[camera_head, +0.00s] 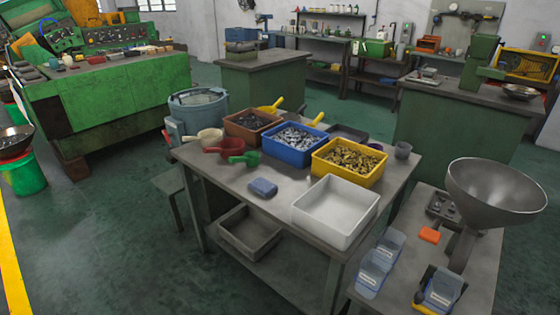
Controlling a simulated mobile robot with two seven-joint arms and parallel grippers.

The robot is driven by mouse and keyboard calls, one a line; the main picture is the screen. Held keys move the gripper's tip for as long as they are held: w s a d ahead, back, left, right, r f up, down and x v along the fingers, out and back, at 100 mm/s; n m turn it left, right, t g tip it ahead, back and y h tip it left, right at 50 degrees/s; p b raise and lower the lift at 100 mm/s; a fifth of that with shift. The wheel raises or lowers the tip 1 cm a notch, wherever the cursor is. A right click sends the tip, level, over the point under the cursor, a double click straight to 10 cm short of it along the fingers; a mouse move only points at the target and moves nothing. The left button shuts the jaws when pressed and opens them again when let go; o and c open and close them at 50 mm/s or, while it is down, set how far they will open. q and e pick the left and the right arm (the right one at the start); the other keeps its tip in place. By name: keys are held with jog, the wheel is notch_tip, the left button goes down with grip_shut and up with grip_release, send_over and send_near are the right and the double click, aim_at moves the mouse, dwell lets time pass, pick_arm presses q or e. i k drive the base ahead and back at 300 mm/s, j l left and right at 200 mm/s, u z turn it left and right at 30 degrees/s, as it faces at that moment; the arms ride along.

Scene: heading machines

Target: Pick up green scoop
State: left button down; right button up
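The green scoop (246,159) lies on the grey table (240,183), near its left part, in the head view. It is just in front of the blue bin (290,153) and beside a dark red scoop (226,147). Nothing covers the green scoop. Neither of my grippers shows in the head view.
A brown bin (247,131), a yellow bin (349,176) and an empty white bin (335,232) share the table. A blue-grey block (263,188) lies in front. A stool (170,181) is left of the table.

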aim_at(243, 160)
jog(key=i+j+z, duration=0.55)
jog(key=j+z, duration=0.3)
jog(key=j, duration=0.2)
jog(key=i+j+z, duration=0.3)
jog(key=j, duration=0.15)
jog(key=k+l, duration=0.05)
jog(key=k, duration=0.05)
